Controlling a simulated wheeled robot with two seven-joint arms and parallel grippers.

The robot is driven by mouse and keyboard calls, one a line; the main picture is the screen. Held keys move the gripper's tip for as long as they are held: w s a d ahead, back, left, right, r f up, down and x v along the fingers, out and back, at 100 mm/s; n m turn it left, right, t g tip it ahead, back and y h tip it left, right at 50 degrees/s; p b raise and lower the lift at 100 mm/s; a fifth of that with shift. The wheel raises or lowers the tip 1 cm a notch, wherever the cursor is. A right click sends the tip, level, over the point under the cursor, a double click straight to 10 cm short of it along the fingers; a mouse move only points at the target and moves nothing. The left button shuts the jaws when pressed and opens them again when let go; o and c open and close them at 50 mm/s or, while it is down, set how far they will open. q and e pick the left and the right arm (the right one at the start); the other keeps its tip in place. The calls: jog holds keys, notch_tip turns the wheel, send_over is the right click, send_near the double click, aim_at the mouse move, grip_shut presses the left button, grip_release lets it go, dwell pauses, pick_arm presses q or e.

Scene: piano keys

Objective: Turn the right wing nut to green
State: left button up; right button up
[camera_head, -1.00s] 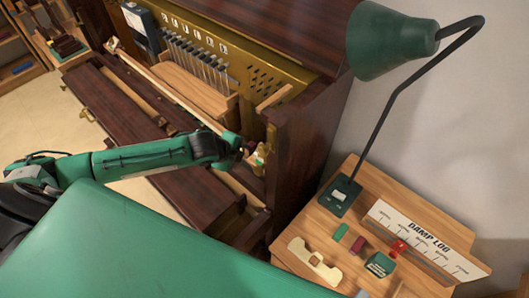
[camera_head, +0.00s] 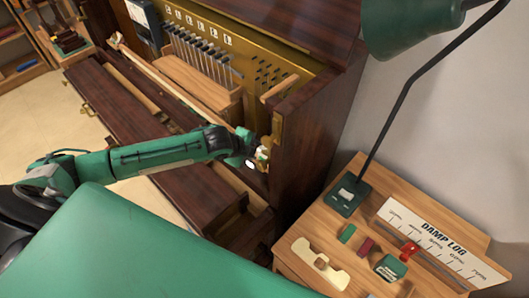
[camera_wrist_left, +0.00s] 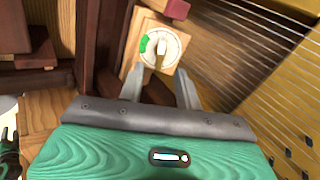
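In the left wrist view, a round white dial (camera_wrist_left: 177,49) with a green section (camera_wrist_left: 146,44) on its left side sits on a square wooden block. A pale wing nut (camera_wrist_left: 162,47) stands at the dial's middle; its exact angle is hard to tell. My left gripper (camera_wrist_left: 160,72) is open, its two grey fingers apart and pointing at the dial, with nothing clearly between them. In the head view, my left gripper (camera_head: 258,160) is at the right end of the opened piano, and the wing nut is too small to make out there. My right gripper is in neither current view.
The piano's dark side panel (camera_head: 312,130) stands just right of the gripper. Strings (camera_wrist_left: 270,70) run along the right of the wrist view. A wooden side table (camera_head: 360,185) holds a green lamp (camera_head: 405,28), a damp log board (camera_head: 440,240) and small blocks.

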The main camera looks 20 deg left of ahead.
aim_at(262, 151)
pick_arm(q)
jog(key=shift+f, duration=0.1)
jog(key=shift+b+x, duration=1.55)
jog(key=shift+x, duration=1.9)
jog(key=shift+s+a+r+p, duration=0.1)
jog(key=shift+s+r+p, duration=0.35)
jog(key=shift+p, duration=0.45)
jog(key=shift+w+r, duration=0.1)
jog(key=c, duration=0.7)
jog(key=shift+c, duration=0.2)
